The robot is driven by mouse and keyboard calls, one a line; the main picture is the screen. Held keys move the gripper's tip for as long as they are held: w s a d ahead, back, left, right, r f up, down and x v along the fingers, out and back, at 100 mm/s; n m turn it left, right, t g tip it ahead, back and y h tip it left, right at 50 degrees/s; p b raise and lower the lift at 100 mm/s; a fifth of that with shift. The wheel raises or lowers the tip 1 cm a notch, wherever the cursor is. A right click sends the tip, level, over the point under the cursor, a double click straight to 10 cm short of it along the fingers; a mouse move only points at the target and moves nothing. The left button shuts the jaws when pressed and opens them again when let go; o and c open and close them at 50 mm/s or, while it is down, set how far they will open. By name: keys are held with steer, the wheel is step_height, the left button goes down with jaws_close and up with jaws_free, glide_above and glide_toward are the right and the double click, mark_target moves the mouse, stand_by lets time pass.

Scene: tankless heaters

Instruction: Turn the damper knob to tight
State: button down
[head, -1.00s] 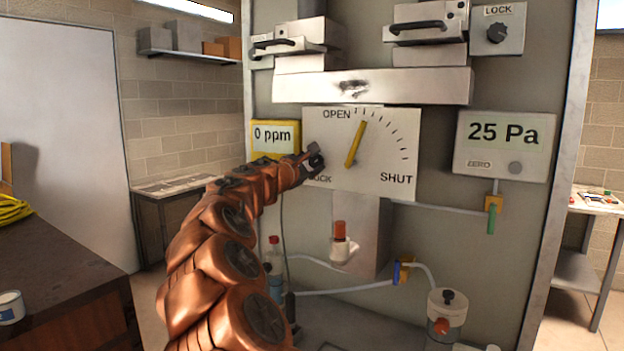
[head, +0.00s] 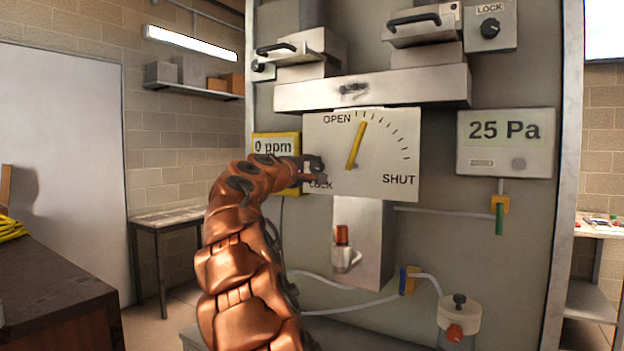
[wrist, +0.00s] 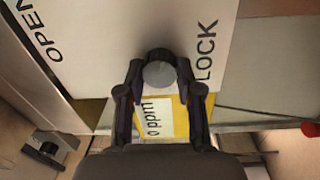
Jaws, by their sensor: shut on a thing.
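A white damper plate (head: 385,125) carries OPEN, SHUT and LOCK labels. A yellow pointer (head: 356,146) tilts up and right near the OPEN end of its tick arc. A dark round knob with a grey face (wrist: 159,74) sits beside the LOCK label in the wrist view. My gripper (head: 314,168) is at the plate's lower left and hides this knob in the head view. In the wrist view, its two fingers (wrist: 159,68) are shut on the knob, one on each side. The knob has no clear turn mark.
A yellow 0 ppm meter (head: 262,143) is just left of the plate, partly behind my arm. A 25 Pa gauge (head: 505,142) hangs at right. A separate LOCK knob (head: 490,28) is at the upper right. A metal beam (head: 375,88) runs just above the plate.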

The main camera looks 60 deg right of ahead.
steer(key=shift+m+b, duration=0.4)
steer(key=shift+m, duration=0.2)
steer(key=c, duration=0.7)
jaws_free()
steer(key=shift+c, duration=0.2)
steer(key=a, duration=1.2)
steer(key=shift+s+f, duration=0.2)
steer(key=shift+f, duration=0.1)
